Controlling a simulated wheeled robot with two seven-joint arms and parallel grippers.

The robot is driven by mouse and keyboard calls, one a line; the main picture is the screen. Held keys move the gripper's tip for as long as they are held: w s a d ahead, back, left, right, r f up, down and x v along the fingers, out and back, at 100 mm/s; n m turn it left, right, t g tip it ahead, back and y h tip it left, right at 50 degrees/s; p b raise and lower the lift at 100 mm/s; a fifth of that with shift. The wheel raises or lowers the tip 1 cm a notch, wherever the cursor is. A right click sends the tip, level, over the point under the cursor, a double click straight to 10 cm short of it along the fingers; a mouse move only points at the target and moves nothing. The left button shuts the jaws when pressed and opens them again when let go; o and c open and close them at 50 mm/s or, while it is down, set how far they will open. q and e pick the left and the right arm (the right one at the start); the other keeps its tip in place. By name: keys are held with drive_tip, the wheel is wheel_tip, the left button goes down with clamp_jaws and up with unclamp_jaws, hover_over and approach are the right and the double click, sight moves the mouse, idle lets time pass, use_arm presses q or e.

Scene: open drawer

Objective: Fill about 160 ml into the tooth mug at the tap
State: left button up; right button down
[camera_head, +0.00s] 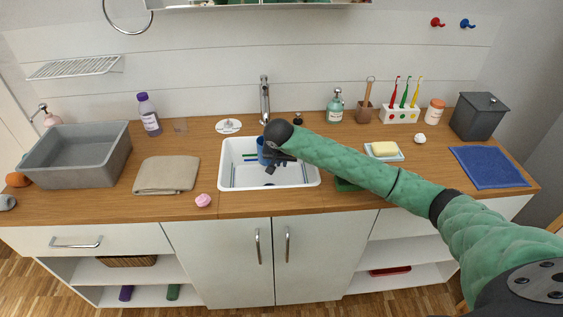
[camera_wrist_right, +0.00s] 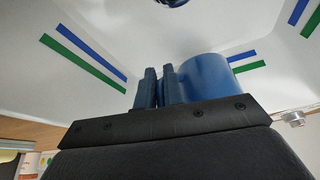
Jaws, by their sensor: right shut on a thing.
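The blue tooth mug (camera_head: 262,147) is inside the white sink basin (camera_head: 227,168), partly hidden behind my right gripper (camera_head: 276,158). My right gripper is shut on it; in the right wrist view the fingers (camera_wrist_right: 159,88) meet at the side of the mug (camera_wrist_right: 208,78). The chrome tap (camera_head: 264,98) stands at the back of the sink, above and close to the mug. A metal round end, seemingly of the tap (camera_wrist_right: 172,2), shows at the top of the wrist view. No water stream is visible, and the mug's inside is hidden. My left gripper is not in view.
The basin has blue and green stripes (camera_wrist_right: 90,52) on its walls. A soap dispenser (camera_head: 335,106) and a brush holder (camera_head: 366,108) stand right of the tap. A folded beige towel (camera_head: 166,175) and a pink item (camera_head: 203,200) lie left of the sink.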

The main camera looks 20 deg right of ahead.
drive_tip(key=c, duration=1.6)
unclamp_jaws()
drive_tip(key=shift+o, duration=0.4)
